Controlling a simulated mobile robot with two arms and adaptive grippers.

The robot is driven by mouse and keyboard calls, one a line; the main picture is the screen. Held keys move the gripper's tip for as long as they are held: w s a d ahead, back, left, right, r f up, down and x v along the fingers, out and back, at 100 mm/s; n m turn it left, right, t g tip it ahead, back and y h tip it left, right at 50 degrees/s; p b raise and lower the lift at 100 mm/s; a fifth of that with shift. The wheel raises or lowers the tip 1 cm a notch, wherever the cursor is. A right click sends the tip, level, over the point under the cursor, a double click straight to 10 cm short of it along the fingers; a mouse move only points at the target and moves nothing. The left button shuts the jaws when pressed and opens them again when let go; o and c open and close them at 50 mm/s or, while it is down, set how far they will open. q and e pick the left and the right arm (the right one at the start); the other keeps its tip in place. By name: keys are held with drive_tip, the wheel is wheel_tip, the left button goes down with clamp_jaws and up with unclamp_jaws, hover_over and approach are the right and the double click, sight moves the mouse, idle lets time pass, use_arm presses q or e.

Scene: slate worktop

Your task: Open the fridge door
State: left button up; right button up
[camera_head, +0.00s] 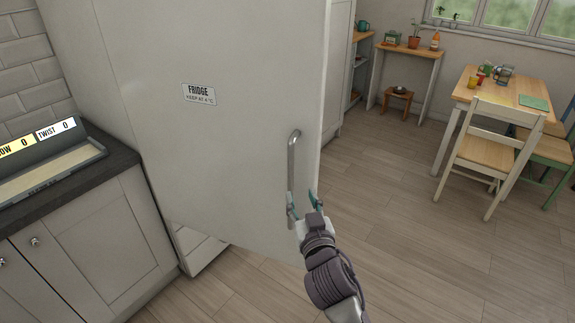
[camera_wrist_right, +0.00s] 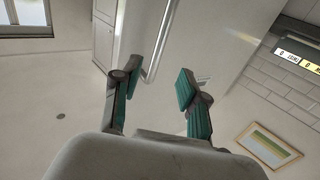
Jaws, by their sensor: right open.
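The fridge door (camera_head: 215,140) is a tall pale panel with a "FRIDGE" label (camera_head: 199,94). It stands partly open, its handle side swung out from the cabinet front. The grey vertical bar handle (camera_head: 293,165) is near its right edge; it also shows in the wrist view (camera_wrist_right: 160,45). My right gripper (camera_head: 304,199) is open at the handle's lower end. In the wrist view my right gripper (camera_wrist_right: 158,75) has its teal-padded fingers on either side of the bar's end, which is nearer the left finger. I cannot tell whether they touch. My left gripper is out of view.
White drawer fronts (camera_head: 199,248) show below the door. A grey cabinet (camera_head: 100,235) with a dark worktop (camera_head: 121,157) stands at left. The wooden floor (camera_head: 400,240) right of the door is clear, up to a chair (camera_head: 487,155) and table (camera_head: 505,92).

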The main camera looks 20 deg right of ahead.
sight(291, 170)
drive_tip(key=w, duration=0.3)
drive_tip(key=w+p, duration=0.1)
drive_tip(key=w, duration=0.3)
drive_tip(key=w+d+p, duration=0.1)
drive_tip(key=w, duration=0.3)
drive_tip(key=shift+w, duration=0.1)
drive_tip(key=shift+w+f, duration=0.1)
drive_tip(key=shift+w, duration=0.65)
drive_tip(key=shift+c, duration=0.2)
clamp_jaws()
